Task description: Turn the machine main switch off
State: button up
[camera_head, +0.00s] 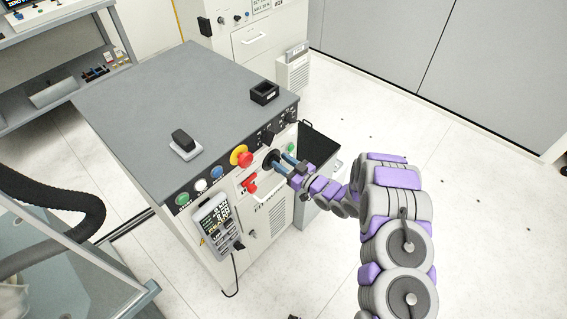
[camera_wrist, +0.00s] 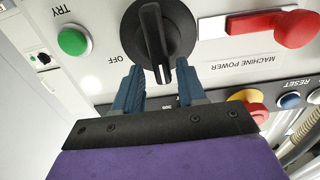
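The main switch is a black rotary knob with a raised grip bar on the machine's front panel, at the centre top of the wrist view (camera_wrist: 157,38). It also shows in the head view (camera_head: 268,157), partly covered by my fingers. In the wrist view the bar runs nearly up and down in the picture, with an OFF label (camera_wrist: 112,57) to the left of the knob. My gripper (camera_wrist: 160,84) has its two blue fingers apart, one on each side of the bar's near end. Gaps show between bar and fingers. It also shows in the head view (camera_head: 283,163).
A red lever (camera_wrist: 285,27) sits right of the knob, over the MACHINE POWER label (camera_wrist: 248,62). A green button (camera_wrist: 72,41) is to the left. The yellow-ringed red emergency button (camera_head: 242,157) and hanging pendant (camera_head: 214,221) are on the machine's front.

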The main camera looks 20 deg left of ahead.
jog(key=shift+a+f, duration=0.1)
jog(key=shift+a, duration=0.35)
jog(key=c, duration=0.5)
jog(key=shift+d, duration=0.1)
grip_shut()
